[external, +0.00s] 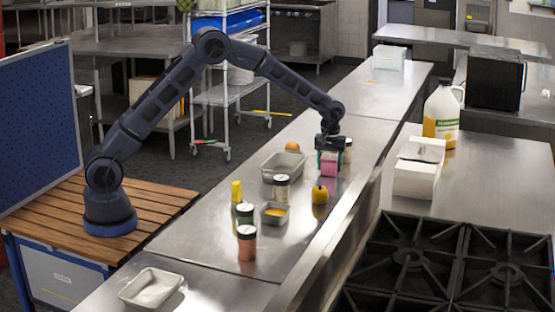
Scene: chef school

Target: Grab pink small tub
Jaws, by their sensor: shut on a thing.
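The pink small tub (329,168) is on the steel counter near its right edge, in the middle of the external view. My gripper (329,157) reaches down over it from above and is shut on it. The upper part of the tub is hidden by the gripper. I cannot tell whether the tub's base touches the counter.
A dark-lidded jar (347,150) stands close behind the gripper. A metal pan (283,167), an orange (292,147), a pale jar (281,188) and a yellow pepper-like item (319,194) are nearby. The counter (350,95) is mostly clear farther back.

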